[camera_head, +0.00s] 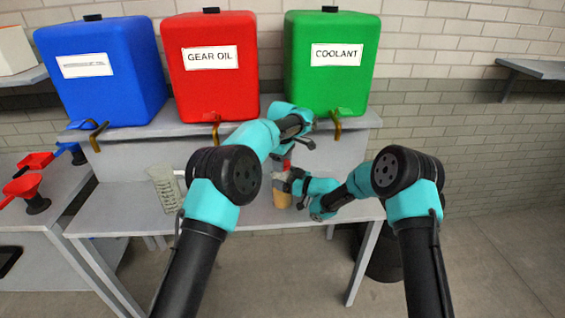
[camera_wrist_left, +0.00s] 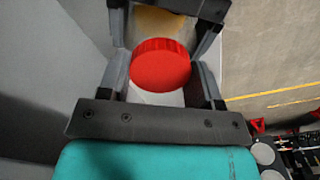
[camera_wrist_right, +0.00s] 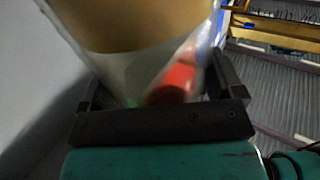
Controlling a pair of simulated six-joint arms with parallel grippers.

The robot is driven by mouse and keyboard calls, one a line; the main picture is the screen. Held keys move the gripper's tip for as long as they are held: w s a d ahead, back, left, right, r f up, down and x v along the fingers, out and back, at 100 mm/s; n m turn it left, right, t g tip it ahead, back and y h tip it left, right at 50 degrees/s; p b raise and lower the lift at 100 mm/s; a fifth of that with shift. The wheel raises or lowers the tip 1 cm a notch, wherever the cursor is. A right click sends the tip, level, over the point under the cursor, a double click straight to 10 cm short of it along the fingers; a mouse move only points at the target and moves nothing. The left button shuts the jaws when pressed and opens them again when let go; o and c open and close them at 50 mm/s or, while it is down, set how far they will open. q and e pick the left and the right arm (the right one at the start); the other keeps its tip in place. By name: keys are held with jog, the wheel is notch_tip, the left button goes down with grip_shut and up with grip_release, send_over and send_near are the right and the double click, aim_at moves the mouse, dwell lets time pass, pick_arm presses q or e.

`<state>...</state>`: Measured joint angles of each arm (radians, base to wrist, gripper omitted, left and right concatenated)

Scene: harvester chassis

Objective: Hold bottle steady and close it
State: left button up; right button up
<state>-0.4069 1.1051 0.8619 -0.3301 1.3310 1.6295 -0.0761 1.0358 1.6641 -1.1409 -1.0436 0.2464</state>
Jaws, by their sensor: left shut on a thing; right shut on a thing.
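The bottle (camera_head: 282,199), pale and translucent with amber contents, stands upright on the lower bench in the head view. My right gripper (camera_head: 290,184) is shut around its upper body from the right. The bottle (camera_wrist_right: 125,45) fills the space between its fingers in the right wrist view, with a blurred red patch near its top. The red cap (camera_head: 287,164) shows above the bottle, partly hidden by my left arm. In the left wrist view my left gripper (camera_wrist_left: 163,62) is shut on the red cap (camera_wrist_left: 160,66). Whether the cap sits on the bottle's neck or just above it, I cannot tell.
A clear measuring jug (camera_head: 165,188) stands left of the bottle. Blue (camera_head: 103,75), red (camera_head: 212,85) and green (camera_head: 330,82) tanks with taps stand on the raised shelf behind. Red funnels (camera_head: 24,185) lie on the left table. My left forearm crosses above the bench.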

pick_arm(q)
jog(key=m, duration=1.8)
jog(key=shift+f, duration=0.1)
jog(key=m, duration=0.3)
jog(key=shift+m, duration=0.4)
jog(key=m, duration=1.5)
jog(key=o, duration=1.1)
